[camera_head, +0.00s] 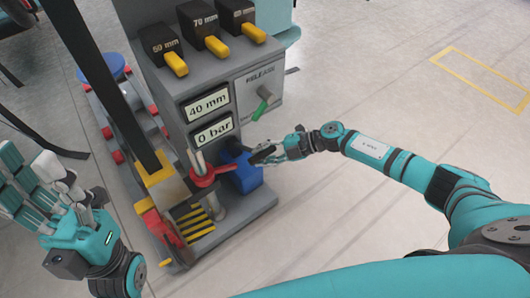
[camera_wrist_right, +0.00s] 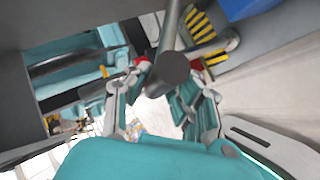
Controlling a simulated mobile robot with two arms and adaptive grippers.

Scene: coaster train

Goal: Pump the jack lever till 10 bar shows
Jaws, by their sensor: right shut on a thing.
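The grey jack stand (camera_head: 240,60) has a lower display (camera_head: 212,131) reading "0 bar" and an upper display (camera_head: 207,103) reading "40 mm". The jack lever has a red arm (camera_head: 203,178) low on the stand's front, beside a blue block (camera_head: 246,177). My right gripper (camera_head: 268,156) is shut on the lever's dark round grip, which shows end-on between the fingers in the right wrist view (camera_wrist_right: 168,74). The fingers partly hide the grip. My left gripper (camera_head: 38,188) is at the left edge, fingers apart, with nothing seen between them, away from the stand.
Black switches with yellow levers, marked 50, 70 and 60 mm (camera_head: 160,42), sit on top. A green release handle (camera_head: 263,103) is on the right panel. A dark post (camera_head: 118,100) rises left of the displays.

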